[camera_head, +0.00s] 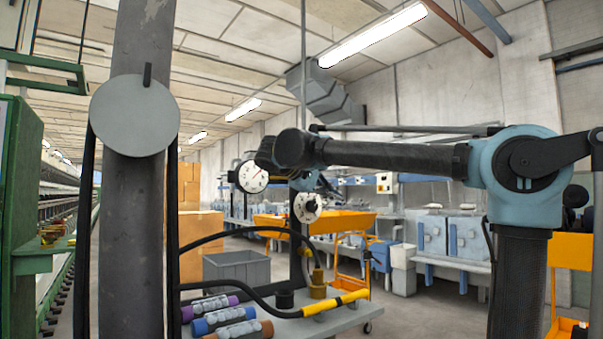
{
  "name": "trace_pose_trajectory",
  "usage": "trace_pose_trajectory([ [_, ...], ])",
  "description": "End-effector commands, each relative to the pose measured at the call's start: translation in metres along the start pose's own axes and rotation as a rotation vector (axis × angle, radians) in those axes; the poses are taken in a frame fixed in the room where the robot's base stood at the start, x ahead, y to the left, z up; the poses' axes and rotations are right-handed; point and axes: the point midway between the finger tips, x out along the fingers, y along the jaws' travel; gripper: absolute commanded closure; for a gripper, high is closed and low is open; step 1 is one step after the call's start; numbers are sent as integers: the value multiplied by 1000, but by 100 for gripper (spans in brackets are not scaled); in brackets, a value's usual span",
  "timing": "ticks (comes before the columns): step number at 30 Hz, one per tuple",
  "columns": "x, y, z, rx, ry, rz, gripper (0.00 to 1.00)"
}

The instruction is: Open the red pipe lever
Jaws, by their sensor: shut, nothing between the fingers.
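I cannot make out a red pipe lever in the head view. My arm reaches leftward across the right half of the picture, and my gripper (265,153) is at its dark far end. The gripper is shut and empty; its fingertips are small, dark and mostly hidden by the wrist. It is in front of the area around a round white pressure gauge (252,177) with a red needle. A white dial-like disc (307,208) is on a dark upright pipe just below the arm. No contact between gripper and pipework shows.
A grey cart (345,319) carries a yellow-black bar (335,303), a black hose (250,289) and several coloured rolls (222,319). A grey bin (236,267) stands behind. A wide grey upright (133,230) blocks the left. Green machinery (22,180) lines the left edge.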

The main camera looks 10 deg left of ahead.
Motion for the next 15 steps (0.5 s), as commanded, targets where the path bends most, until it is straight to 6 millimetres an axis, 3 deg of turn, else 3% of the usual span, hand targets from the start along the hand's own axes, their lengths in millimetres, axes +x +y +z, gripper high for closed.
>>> trace_pose_trajectory([
  [1, -27, 5, -17, -8, 30, 37, 100],
  [6, -104, 21, -53, -11, 105, 155, 100],
  [10, -147, 27, -68, -5, 146, 216, 100],
  [15, -172, 31, -76, 2, 171, 254, 100],
])
